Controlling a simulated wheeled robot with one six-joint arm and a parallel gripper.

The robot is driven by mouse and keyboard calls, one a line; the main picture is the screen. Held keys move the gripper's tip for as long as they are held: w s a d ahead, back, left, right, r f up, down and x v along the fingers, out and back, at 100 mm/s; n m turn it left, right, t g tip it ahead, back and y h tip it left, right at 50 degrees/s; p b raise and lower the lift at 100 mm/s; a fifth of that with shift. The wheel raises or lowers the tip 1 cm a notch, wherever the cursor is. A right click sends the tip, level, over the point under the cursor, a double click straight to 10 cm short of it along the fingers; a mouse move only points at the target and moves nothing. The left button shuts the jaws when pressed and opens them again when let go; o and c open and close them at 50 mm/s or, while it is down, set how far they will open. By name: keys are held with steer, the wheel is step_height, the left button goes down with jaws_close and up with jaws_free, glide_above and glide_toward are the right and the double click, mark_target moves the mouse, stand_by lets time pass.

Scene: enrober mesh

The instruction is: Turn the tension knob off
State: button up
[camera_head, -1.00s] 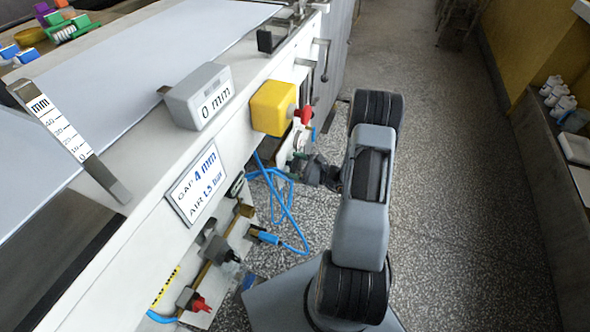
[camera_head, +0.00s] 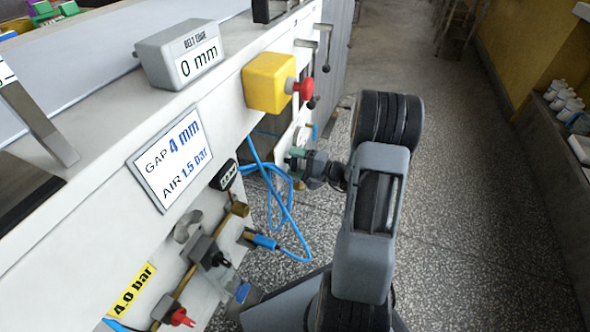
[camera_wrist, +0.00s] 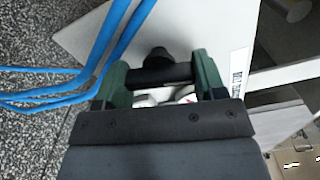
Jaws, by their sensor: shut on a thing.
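My gripper (camera_head: 298,157) is at the side of the white machine, below and right of the yellow box. In the wrist view its two green fingers (camera_wrist: 158,80) stand on either side of a dark knob (camera_wrist: 156,70), shut on it. The knob appears to be the tension knob and sits in front of a white panel (camera_wrist: 195,30). A small printed label (camera_wrist: 238,68) is at the panel's right edge, too small to read. In the head view the knob is mostly hidden by the gripper, and its pointer direction cannot be told.
A valve (camera_head: 210,258) and a red knob (camera_head: 181,317) are lower left. The speckled floor (camera_head: 450,190) at right is clear.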

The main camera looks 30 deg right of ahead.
steer(key=shift+f+n+b, duration=0.1)
steer(key=shift+n+b, duration=1)
steer(key=shift+n, duration=0.1)
steer(key=o, duration=0.9)
steer(key=shift+s, duration=0.1)
steer(key=p+v, duration=0.3)
steer(key=v, duration=1)
steer(key=shift+s+d, duration=0.25)
steer(key=shift+s, duration=0.05)
